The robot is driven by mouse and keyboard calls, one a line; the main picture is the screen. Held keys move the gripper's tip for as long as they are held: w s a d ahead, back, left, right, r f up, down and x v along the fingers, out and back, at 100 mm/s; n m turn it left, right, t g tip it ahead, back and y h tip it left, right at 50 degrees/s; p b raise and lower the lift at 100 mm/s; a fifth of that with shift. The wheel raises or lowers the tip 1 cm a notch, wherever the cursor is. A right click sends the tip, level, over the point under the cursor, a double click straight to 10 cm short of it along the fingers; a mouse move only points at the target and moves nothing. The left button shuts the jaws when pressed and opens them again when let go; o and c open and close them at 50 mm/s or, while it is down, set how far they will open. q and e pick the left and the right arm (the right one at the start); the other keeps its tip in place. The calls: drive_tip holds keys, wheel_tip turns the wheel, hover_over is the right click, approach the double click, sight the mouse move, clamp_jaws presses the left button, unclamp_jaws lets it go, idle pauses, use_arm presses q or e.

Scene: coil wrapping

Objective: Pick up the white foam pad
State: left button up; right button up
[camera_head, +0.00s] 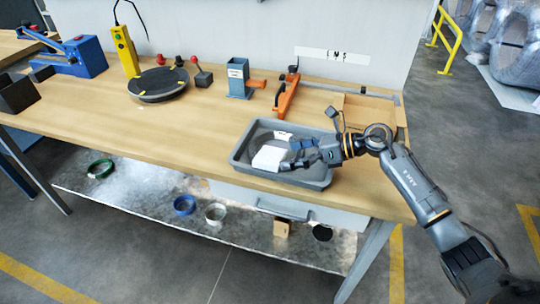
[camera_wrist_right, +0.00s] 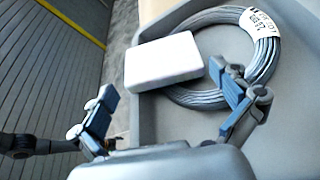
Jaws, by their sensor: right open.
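The white foam pad (camera_head: 269,158) lies in a grey tray (camera_head: 236,154) on the wooden workbench, partly on a coil of grey wire. In the right wrist view the pad (camera_wrist_right: 163,62) is a white block tilted against the edge of the wire coil (camera_wrist_right: 268,62), which has a white label. My right gripper (camera_head: 292,157) is over the tray at the pad's right side. In the right wrist view its two blue-grey fingers (camera_wrist_right: 170,108) are spread apart with nothing between them, and the pad is beyond the fingertips. My left gripper is not in view.
The tray's rim (camera_wrist_right: 138,115) surrounds the pad. On the workbench (camera_head: 200,125) stand a round black turntable (camera_head: 158,84), a blue-grey holder (camera_head: 238,78) and an orange clamp tool (camera_head: 288,92). Several rolls lie on the shelf below.

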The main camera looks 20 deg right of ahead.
sight(272, 154)
drive_tip(key=shift+w+a+r, duration=0.1)
drive_tip(key=shift+w+a, duration=0.15)
drive_tip(key=shift+a, duration=0.15)
drive_tip(key=p+x, duration=0.1)
drive_tip(key=x, duration=0.2)
drive_tip(key=shift+w+a+p, duration=0.25)
drive_tip(key=shift+p, duration=0.1)
drive_tip(key=shift+w+a, duration=0.15)
drive_tip(key=shift+a, duration=0.1)
drive_tip(key=shift+d, duration=0.1)
drive_tip(key=shift+c, duration=0.2)
drive_tip(key=c, duration=0.4)
